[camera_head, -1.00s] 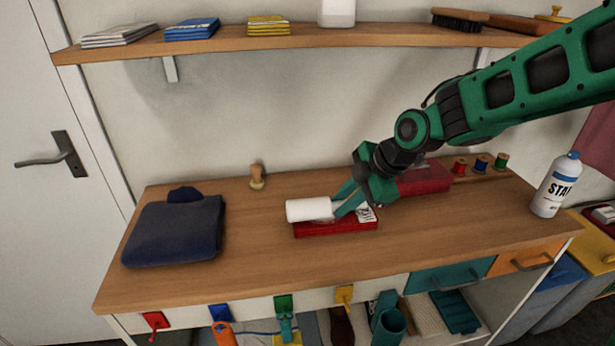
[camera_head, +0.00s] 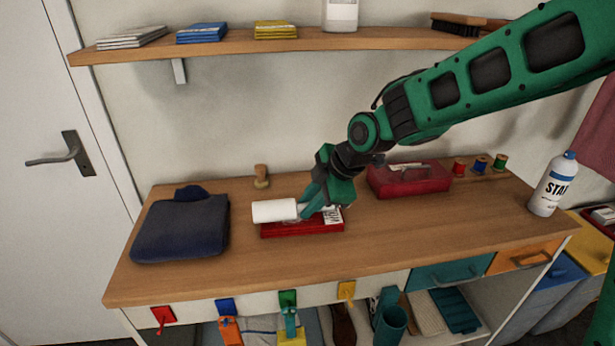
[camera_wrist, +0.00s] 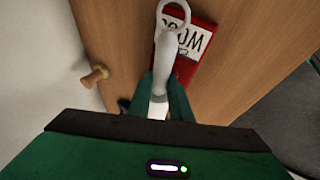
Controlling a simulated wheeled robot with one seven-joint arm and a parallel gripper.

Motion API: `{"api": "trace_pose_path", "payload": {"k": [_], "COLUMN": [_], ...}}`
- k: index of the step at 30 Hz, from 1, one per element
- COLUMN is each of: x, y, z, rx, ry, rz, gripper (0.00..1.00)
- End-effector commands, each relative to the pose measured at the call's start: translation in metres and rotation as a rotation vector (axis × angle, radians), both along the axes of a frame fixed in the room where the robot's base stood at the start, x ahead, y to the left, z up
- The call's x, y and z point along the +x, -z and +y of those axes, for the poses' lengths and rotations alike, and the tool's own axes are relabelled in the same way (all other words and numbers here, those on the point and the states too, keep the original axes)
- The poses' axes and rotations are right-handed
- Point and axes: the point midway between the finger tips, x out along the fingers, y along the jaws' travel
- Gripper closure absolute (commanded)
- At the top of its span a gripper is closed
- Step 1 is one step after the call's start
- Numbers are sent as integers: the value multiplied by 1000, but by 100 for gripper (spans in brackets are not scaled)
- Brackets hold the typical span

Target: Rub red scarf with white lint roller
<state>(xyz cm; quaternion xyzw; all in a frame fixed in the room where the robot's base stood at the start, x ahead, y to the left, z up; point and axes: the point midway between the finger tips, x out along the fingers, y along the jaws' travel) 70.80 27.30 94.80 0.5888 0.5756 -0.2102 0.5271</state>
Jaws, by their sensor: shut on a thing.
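My gripper (camera_head: 312,203) is shut on the white lint roller (camera_head: 275,210). Its handle (camera_wrist: 178,45) shows between the fingers (camera_wrist: 165,98) in the wrist view, ending in a loop. The roller's white head points left in the head view, over the left part of the folded red scarf (camera_head: 285,230). The head appears to rest on the scarf, though the exact contact is hidden. The scarf lies flat on the wooden worktop, with a white lettered label (camera_head: 332,215) at its right end. It also shows in the wrist view (camera_wrist: 186,70).
A folded navy garment (camera_head: 180,230) lies left on the worktop (camera_head: 390,245). A wooden-handled item (camera_head: 262,177) stands behind. A shelf (camera_head: 230,47) hangs above. The worktop front is clear.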

Motion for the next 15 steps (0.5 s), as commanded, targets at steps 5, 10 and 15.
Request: {"api": "trace_pose_path", "payload": {"k": [5,10,15], "x": [0,1,1], "y": [-25,-40,-56], "z": [-1,-2,-3], "rx": [1,0,1], "ry": [1,2,3], "rz": [-3,-2,-4], "gripper": [100,100,100]}}
